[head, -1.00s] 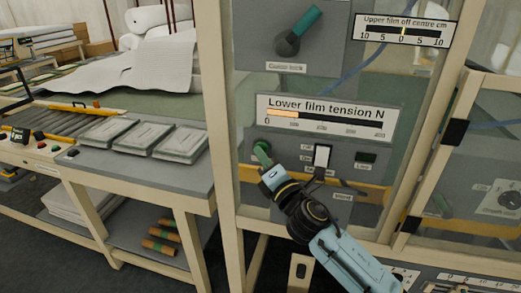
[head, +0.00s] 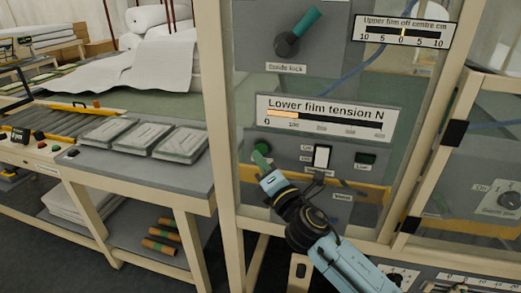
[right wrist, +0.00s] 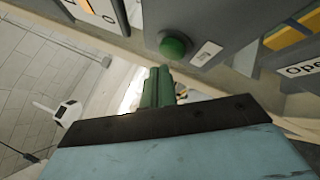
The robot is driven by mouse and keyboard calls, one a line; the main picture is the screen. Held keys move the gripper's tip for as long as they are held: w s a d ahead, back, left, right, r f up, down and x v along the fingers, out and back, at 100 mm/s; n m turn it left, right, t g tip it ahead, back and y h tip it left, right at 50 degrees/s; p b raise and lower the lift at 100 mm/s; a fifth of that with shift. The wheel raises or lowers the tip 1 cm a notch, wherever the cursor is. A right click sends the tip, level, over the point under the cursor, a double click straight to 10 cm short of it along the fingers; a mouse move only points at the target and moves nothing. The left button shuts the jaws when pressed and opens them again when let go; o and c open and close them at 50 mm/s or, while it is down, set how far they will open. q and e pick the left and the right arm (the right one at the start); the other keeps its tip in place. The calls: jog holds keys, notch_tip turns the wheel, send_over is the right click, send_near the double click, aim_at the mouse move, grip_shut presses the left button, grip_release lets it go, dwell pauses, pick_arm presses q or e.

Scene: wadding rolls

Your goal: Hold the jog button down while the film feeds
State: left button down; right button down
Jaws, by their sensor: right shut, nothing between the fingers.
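The round green jog button (head: 262,147) is on the grey panel below the "Lower film tension N" gauge (head: 325,117). It also shows in the right wrist view (right wrist: 174,46). My right gripper (head: 263,162) is shut and empty, its green fingers just below the button. In the right wrist view the fingertips (right wrist: 158,69) point towards the button, with a small gap showing between them. The gauge's orange bar stands near 100. No film is clearly seen moving. My left gripper is not in view.
A white rocker switch (head: 321,156) and a dark "Live" display (head: 365,159) sit right of the button. The guide lock lever (head: 300,30) is above. The upper film gauge (head: 403,31) reads near 0. A bench with wrapped packs (head: 178,144) stands left.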

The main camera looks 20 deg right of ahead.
jog(key=shift+s+a, duration=0.1)
jog(key=s+a, duration=0.1)
jog(key=s, duration=0.1)
jog(key=s+a, duration=0.1)
jog(key=s, duration=0.1)
jog(key=shift+a+p, duration=0.3)
jog(key=shift+a, duration=0.05)
dwell(0.3)
